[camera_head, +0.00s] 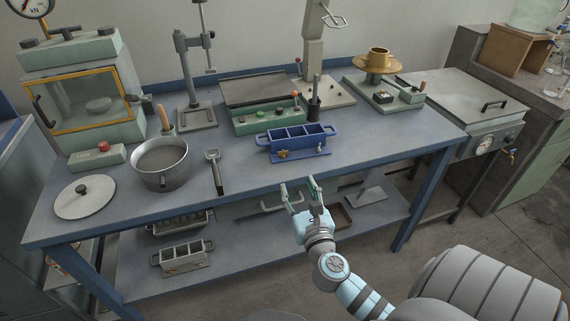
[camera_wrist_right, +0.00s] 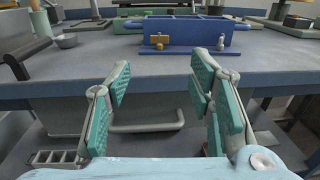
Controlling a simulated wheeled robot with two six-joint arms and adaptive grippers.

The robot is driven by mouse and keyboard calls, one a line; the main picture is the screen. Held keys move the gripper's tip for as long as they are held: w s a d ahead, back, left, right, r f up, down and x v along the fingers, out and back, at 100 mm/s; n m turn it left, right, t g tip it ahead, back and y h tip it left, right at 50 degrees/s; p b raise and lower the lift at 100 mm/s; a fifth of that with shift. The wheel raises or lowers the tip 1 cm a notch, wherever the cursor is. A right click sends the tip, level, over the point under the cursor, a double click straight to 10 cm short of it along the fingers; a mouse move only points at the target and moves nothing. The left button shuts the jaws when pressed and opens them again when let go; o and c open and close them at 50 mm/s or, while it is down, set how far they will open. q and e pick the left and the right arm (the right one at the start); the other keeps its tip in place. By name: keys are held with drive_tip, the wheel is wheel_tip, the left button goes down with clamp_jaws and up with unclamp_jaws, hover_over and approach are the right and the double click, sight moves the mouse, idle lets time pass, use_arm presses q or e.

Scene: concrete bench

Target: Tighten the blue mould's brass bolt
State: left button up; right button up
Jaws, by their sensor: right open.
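The blue mould (camera_head: 295,147) is a three-compartment box on a base plate near the front of the blue bench; its side also shows in the wrist view (camera_wrist_right: 188,33). The brass bolt (camera_wrist_right: 161,43) is low on its near side, at the left; it also shows in the head view (camera_head: 283,155). A grey bolt (camera_wrist_right: 221,44) is at the right of the same side. My right gripper (camera_head: 299,187) is open and empty, in front of the bench's front edge and short of the mould; its green-padded fingers (camera_wrist_right: 160,82) flank empty space. My left gripper is not in view.
A pot (camera_head: 162,165), a dark-handled tool (camera_head: 216,172) and a round lid (camera_head: 85,197) stand left of the mould on the bench (camera_head: 255,187). A green box (camera_head: 268,119) is behind it. Bench top in front of the mould is clear. A grey mould (camera_head: 182,259) is on the lower shelf.

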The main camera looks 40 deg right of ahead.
sight(283, 152)
drive_tip(key=b+x, duration=0.1)
drive_tip(key=x, duration=1.2)
drive_tip(key=shift+w+d+r+b, duration=0.1)
drive_tip(key=shift+w+d+b, duration=0.05)
drive_tip(key=shift+w+b, duration=0.25)
drive_tip(key=shift+c, duration=0.2)
clamp_jaws()
drive_tip(key=shift+w+a+m+g+h, duration=0.1)
drive_tip(key=shift+a+m+g+h, duration=0.15)
drive_tip(key=shift+m+g+h, duration=0.65)
drive_tip(key=m+h+b, duration=0.1)
drive_tip(key=m+g+h+b, duration=0.1)
drive_tip(key=h, duration=0.1)
drive_tip(key=shift+w+a+f+g+b, duration=0.15)
drive_tip(key=shift+f+g+b, duration=0.1)
drive_tip(key=shift+g+b, duration=0.05)
drive_tip(key=shift+a+r+m+g+h, duration=0.15)
drive_tip(key=shift+m+g+h, duration=0.15)
drive_tip(key=shift+g+h, duration=0.15)
drive_tip(key=shift+r, duration=0.1)
drive_tip(key=shift+o, duration=0.2)
unclamp_jaws()
